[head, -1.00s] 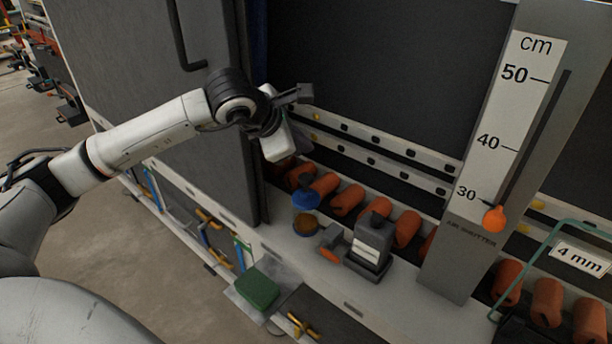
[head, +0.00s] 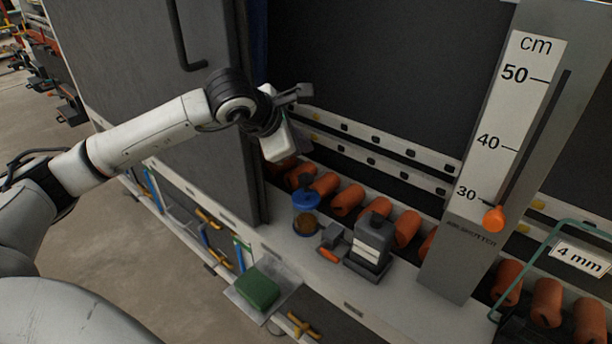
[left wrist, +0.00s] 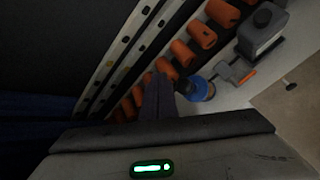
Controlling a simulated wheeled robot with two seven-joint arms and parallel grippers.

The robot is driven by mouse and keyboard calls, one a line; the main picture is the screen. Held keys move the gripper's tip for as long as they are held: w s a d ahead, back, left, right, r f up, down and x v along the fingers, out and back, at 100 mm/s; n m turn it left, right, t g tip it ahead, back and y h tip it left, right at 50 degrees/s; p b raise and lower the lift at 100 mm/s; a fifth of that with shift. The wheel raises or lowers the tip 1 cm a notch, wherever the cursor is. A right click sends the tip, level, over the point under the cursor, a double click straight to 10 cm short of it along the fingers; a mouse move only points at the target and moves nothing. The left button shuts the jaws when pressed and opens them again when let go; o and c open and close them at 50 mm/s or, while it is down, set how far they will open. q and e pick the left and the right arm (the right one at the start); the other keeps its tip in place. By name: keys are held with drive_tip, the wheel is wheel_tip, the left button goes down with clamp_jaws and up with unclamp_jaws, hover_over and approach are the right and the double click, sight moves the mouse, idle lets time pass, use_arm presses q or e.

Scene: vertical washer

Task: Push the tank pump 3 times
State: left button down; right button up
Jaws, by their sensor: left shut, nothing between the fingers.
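A small tank with a blue lid (head: 306,201) and amber-brown lower part stands on the white ledge in the head view. A dark knob rises from the lid, which I take as the tank pump (head: 304,181). The lid (left wrist: 203,88) also shows in the left wrist view, just right of my fingers. My left gripper (head: 281,153) is above and left of the tank in the head view, fingers largely hidden there. In the left wrist view its fingers (left wrist: 160,95) are shut and empty; contact with the knob cannot be told. My right gripper is out of view.
A grey bottle (head: 371,240) with a dark cap and an orange-tipped grey part (head: 331,243) stand right of the tank. Orange rollers (head: 347,200) line up behind. A tall grey gauge (head: 470,255) stands further right. A green pad (head: 258,290) lies in front.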

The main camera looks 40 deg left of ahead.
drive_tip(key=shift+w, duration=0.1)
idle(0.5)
use_arm(q)
drive_tip(key=shift+w+n+b, duration=0.1)
drive_tip(key=shift+n+b, duration=0.3)
drive_tip(key=shift+n, duration=0.1)
drive_tip(key=n+b, duration=0.2)
drive_tip(key=n, duration=0.1)
drive_tip(key=shift+w+r, duration=0.15)
drive_tip(key=shift+w, duration=0.05)
drive_tip(key=shift+s+d+r+n+y+b, duration=0.15)
drive_tip(key=shift+r+n+b, duration=0.45)
drive_tip(key=shift+n+b, duration=1.3)
drive_tip(key=shift+s+a+r+n+y+b, duration=0.15)
drive_tip(key=shift+r+n+b, duration=0.45)
drive_tip(key=shift+n, duration=2.55)
drive_tip(key=shift+d+r+n+y+b, duration=0.15)
drive_tip(key=shift+r+n+b, duration=0.8)
drive_tip(key=shift+n, duration=1.6)
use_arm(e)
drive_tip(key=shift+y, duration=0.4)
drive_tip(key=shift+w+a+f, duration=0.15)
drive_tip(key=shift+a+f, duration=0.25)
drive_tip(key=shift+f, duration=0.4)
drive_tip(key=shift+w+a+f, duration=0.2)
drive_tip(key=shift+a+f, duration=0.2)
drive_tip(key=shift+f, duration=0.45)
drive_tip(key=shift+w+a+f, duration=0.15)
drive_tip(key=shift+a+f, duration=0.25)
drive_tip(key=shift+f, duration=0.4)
